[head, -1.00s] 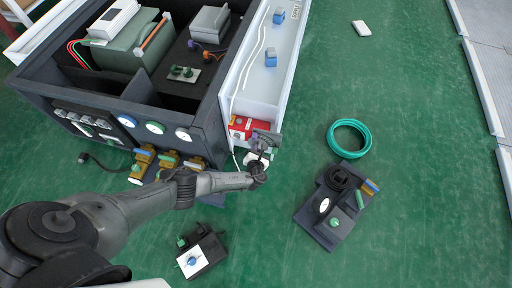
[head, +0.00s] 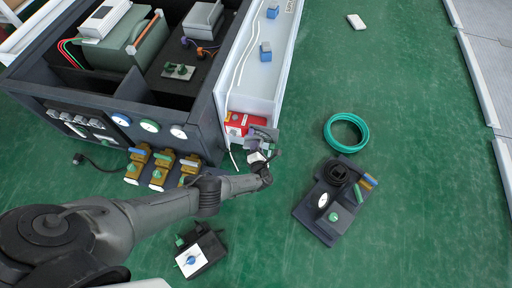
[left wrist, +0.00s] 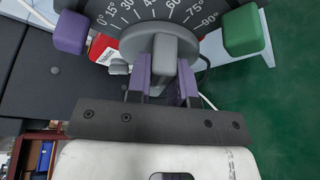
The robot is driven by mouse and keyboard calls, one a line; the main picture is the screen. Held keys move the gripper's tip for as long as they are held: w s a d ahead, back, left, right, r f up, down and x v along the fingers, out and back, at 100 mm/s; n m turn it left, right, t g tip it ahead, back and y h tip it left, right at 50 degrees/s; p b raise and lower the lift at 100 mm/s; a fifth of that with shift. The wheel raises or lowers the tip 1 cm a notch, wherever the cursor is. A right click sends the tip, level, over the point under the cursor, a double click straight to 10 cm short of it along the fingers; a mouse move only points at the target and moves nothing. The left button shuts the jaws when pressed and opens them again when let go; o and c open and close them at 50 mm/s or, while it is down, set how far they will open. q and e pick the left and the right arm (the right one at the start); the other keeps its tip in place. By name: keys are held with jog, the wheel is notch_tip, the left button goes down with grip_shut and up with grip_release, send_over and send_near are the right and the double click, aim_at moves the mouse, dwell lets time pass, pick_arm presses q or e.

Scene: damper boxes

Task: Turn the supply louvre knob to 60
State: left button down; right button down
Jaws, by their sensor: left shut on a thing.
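A grey knob (left wrist: 163,48) with a raised grip bar sits on a dark dial (left wrist: 125,12) marked in degrees from 0 to 90. Its bar points roughly at the middle of the scale, near 45; the exact reading is hard to tell. My left gripper (left wrist: 163,82) is shut on the knob, with its purple-grey fingers on either side of the bar. In the head view, my left gripper (head: 262,152) is at the near end of the white duct, and the knob is too small to make out. My right gripper is not in view.
A purple block (left wrist: 71,32) and a green block (left wrist: 243,30) flank the dial. A red box (head: 240,121) lies behind the gripper.

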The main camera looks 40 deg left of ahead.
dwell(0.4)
pick_arm(q)
jog(key=c, duration=1.2)
grip_release()
jog(key=shift+c, duration=0.2)
jog(key=shift+o, duration=1.2)
jog(key=shift+s+d, duration=0.1)
jog(key=p+v, duration=0.7)
jog(key=v, duration=0.6)
jog(key=shift+s+d, duration=0.2)
jog(key=shift+d, duration=0.05)
jog(key=shift+r, duration=0.1)
